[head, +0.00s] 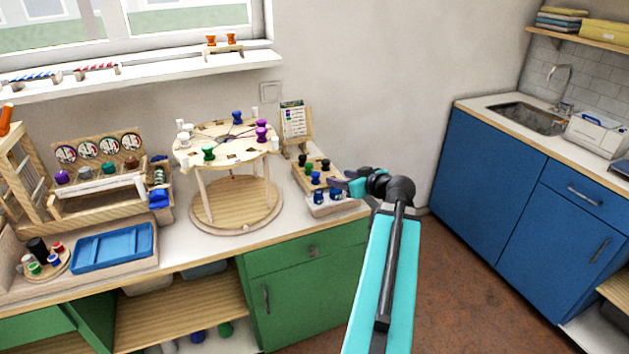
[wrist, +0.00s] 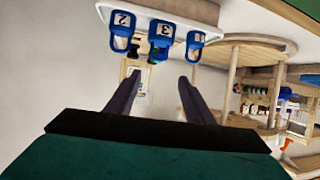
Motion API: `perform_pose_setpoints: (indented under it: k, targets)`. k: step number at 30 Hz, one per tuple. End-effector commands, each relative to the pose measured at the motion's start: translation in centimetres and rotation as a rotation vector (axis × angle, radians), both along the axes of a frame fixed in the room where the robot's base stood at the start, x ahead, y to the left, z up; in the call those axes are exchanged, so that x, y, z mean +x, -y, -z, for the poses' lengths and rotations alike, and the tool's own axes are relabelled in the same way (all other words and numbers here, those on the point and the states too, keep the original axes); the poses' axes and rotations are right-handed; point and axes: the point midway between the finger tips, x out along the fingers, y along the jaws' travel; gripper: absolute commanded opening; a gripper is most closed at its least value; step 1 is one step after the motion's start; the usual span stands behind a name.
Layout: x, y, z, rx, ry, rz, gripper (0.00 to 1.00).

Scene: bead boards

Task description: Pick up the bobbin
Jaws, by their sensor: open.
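Several bobbins show in the head view. A blue bobbin (head: 316,178), a green bobbin (head: 308,168) and black ones (head: 325,164) stand on a small wooden rack (head: 300,180) at the right end of the counter. Purple (head: 261,134), blue (head: 237,117) and green (head: 209,153) bobbins stand on the round wooden table (head: 185,158). My gripper (head: 343,185) is at the right side of the rack.
A card stand (head: 296,122) rises behind the rack. A wooden spool rack (head: 100,165) and a blue tray (head: 112,247) occupy the left counter. Blue cabinets (head: 490,170) with a sink stand across the floor at right. Open floor lies between the counters.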

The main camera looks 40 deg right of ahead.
Motion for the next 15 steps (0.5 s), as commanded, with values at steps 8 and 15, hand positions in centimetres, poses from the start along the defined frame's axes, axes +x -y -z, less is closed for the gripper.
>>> perform_pose_setpoints:
  k: [8, 15]
  targets:
    - [1.2, 0.3, 0.4, 0.002, -0.001, -0.001, 0.48]
    - [4.1, 0.9, 1.6, 0.002, -0.001, -0.001, 0.48]
